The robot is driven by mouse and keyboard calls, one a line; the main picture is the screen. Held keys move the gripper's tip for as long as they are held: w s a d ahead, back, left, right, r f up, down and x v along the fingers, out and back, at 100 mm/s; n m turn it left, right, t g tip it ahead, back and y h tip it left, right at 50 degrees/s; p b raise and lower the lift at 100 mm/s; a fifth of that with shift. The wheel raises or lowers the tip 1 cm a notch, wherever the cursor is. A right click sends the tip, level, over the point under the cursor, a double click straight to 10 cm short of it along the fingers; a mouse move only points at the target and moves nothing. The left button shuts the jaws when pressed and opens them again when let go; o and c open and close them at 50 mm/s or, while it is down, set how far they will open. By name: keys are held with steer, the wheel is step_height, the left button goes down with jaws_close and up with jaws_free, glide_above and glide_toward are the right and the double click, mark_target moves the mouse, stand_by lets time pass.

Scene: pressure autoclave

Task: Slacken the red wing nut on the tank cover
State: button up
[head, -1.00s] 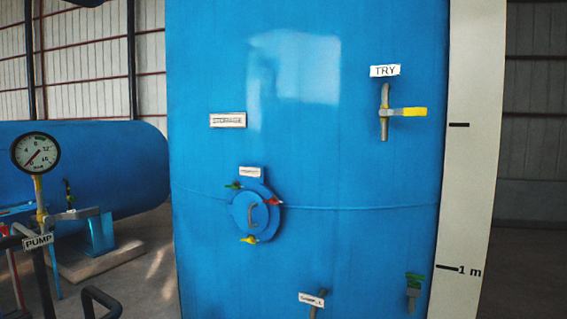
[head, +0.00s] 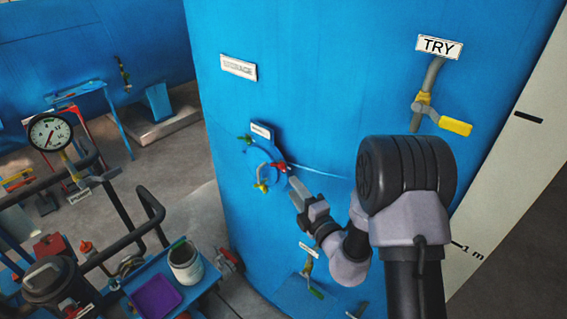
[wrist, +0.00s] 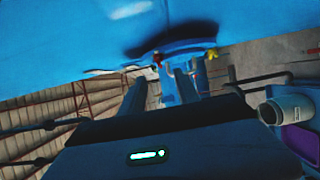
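The round blue tank cover (head: 258,162) is on the front of the big blue tank. The red wing nut (head: 279,167) is on its right edge, a green wing nut (head: 245,139) at its upper left and a yellow one (head: 261,187) at its bottom. My gripper (head: 295,187) is just right of and below the red nut, apart from it in the head view. In the wrist view my gripper's two fingers (wrist: 160,80) stand apart, with nothing held. The small red nut (wrist: 157,59) shows beyond them, near the gap. The yellow nut (wrist: 211,54) is to the right.
A valve with a yellow handle (head: 455,126) hangs under the TRY sign (head: 439,47). A cart with a white can (head: 186,264) and purple tray (head: 156,296) stands at the lower left, beside black rails.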

mark_target(283, 171)
steer(key=p+x, duration=0.2)
steer(key=x, duration=0.6)
steer(key=shift+w+a, duration=0.1)
steer(key=shift+w, duration=0.35)
steer(key=shift+c, duration=0.5)
jaws_close()
